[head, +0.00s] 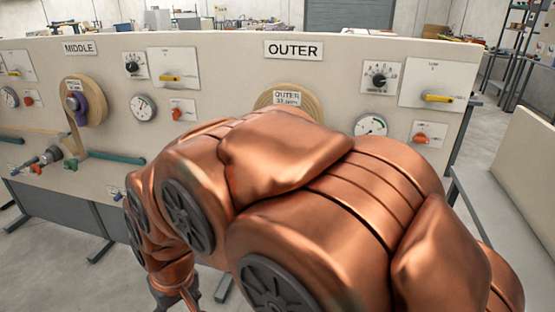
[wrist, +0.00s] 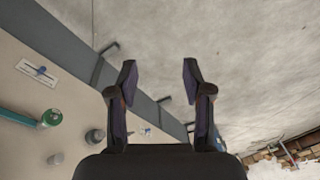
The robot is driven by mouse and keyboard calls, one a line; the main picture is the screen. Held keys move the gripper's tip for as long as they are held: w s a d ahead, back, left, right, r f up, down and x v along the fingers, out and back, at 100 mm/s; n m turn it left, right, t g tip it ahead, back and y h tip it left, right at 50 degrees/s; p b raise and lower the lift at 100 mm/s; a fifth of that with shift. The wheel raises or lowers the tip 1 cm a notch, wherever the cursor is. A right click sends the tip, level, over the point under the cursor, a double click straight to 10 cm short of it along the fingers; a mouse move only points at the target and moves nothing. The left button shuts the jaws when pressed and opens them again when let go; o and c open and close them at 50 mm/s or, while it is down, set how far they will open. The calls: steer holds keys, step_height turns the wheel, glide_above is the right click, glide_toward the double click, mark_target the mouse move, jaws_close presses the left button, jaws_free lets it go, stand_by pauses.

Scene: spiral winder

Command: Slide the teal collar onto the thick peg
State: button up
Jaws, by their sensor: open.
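My gripper (wrist: 159,82) is open and empty in the wrist view. Its two fingers point over bare floor, off the panel's edge. In the wrist view a teal bar (wrist: 18,117) at the left ends in a round green piece (wrist: 50,117); I cannot tell if this piece is the teal collar. I cannot tell which is the thick peg. All are apart from the fingers. In the head view my copper arm hides the panel's lower right.
The cream panel (head: 222,70) carries OUTER (head: 293,49) and MIDDLE (head: 79,48) labels, gauges, knobs and yellow-handled switches. A wooden spool (head: 94,108) and a teal bar (head: 115,157) are at the left. Open floor (wrist: 235,60) lies beyond the panel's edge in the wrist view.

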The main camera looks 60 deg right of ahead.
steer(key=w+d+f+m+t+h, duration=0.15)
steer(key=w+d+m+t, duration=0.3)
steer(key=w+d, duration=0.85)
steer(key=w+d+r+m+t+h, duration=0.15)
steer(key=w+d+h, duration=0.25)
steer(key=w+d, duration=0.45)
steer(key=s+d+r+m+h, duration=0.2)
steer(key=s+d+h, duration=0.15)
steer(key=d, duration=0.65)
steer(key=s+d+r+m+g+h, duration=0.1)
steer(key=s+d+m+h, duration=0.2)
steer(key=d, duration=0.6)
steer(key=s+d+r+m+h, duration=0.1)
steer(key=s+d+r+h, duration=0.3)
steer(key=d, duration=0.6)
steer(key=shift+h, duration=0.7)
steer(key=shift+w+d+f, duration=0.4)
steer(key=shift+w+d, duration=0.3)
steer(key=shift+d, duration=0.7)
steer(key=shift+w+d+f, duration=0.4)
steer(key=shift+w+d, duration=0.35)
steer(key=shift+d, duration=0.65)
steer(key=shift+w+d+f, duration=0.4)
steer(key=shift+w+d, duration=0.3)
steer(key=shift+d, duration=0.7)
steer(key=shift+p, duration=0.3)
steer(key=shift+c, duration=0.3)
